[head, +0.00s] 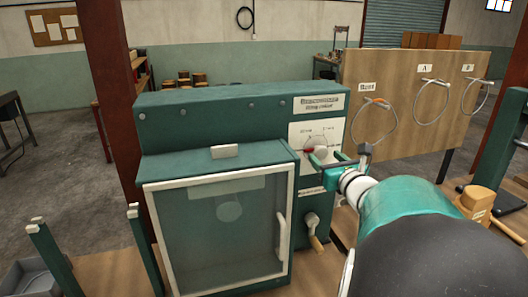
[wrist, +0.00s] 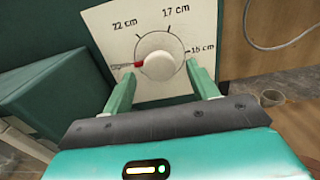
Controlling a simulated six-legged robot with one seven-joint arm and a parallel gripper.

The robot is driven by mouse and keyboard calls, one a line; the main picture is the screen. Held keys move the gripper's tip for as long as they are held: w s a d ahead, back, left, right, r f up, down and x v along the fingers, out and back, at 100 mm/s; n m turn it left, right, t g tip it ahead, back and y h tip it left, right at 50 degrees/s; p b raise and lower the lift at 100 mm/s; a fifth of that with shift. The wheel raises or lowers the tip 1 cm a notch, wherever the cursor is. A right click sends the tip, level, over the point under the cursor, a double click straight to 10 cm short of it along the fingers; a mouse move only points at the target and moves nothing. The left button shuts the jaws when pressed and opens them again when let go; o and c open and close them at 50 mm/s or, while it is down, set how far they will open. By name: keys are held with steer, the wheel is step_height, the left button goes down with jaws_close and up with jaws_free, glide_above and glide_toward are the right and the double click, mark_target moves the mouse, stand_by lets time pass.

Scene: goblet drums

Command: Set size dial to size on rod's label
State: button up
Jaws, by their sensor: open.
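The size dial is a white round knob (wrist: 160,66) with a red pointer, on a white plate marked 22 cm, 17 cm and apparently 15 cm. The pointer aims left, at a mark below 22 cm whose label is too blurred to read. In the head view the dial (head: 320,153) is on the teal machine (head: 215,112). My gripper (wrist: 162,76) is open, its green fingers on either side of the knob; contact is unclear. In the head view my gripper (head: 332,163) is at the dial. I cannot identify a rod or read its label.
A glass-fronted cabinet door (head: 220,230) and a crank handle (head: 315,242) are below the dial. Wire hoops (head: 374,122) hang on a wooden panel (head: 400,150) at right. A tan block (head: 482,200) with a small label is at far right.

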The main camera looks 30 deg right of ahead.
steer(key=shift+x, duration=1.1)
steer(key=shift+c, duration=0.5)
steer(key=c, duration=0.9)
